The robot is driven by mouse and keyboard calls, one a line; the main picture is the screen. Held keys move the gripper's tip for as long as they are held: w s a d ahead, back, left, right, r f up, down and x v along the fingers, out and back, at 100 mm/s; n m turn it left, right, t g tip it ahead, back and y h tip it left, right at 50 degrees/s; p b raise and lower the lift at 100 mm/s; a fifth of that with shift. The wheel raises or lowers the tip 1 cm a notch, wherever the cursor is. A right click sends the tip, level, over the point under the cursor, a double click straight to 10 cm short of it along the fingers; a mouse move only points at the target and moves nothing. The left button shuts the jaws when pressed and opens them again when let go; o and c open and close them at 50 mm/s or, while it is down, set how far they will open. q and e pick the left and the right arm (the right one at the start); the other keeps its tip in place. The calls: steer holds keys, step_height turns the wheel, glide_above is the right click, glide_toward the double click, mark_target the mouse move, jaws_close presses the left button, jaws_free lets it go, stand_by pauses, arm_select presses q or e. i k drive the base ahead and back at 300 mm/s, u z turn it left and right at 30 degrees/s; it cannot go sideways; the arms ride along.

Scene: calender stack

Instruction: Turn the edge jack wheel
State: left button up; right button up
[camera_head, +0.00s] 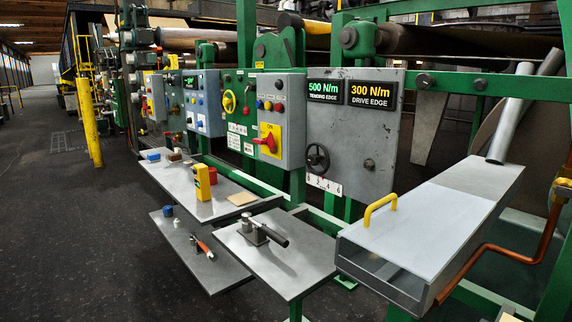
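A small black handwheel (317,158), which looks like the edge jack wheel, is mounted on the lower left of a grey upright panel (368,125). A white number strip (324,185) sits just below it. Above, one display (323,92) reads 500 N/m, tending edge, in green. The display beside it (372,94) reads 300 N/m, drive edge, in yellow. Neither of my grippers shows, and nothing visible touches the wheel.
A grey box with a yellow handle (380,208) juts out at front right. A low shelf with a black-handled tool (264,232) stands below the wheel. A control box with a red lever (266,143) is to its left. Open floor (70,230) lies at left.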

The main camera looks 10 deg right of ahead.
mark_target(313, 159)
steer(key=u, duration=1.3)
steer(key=i, duration=3.3)
steer(key=z, duration=2.45)
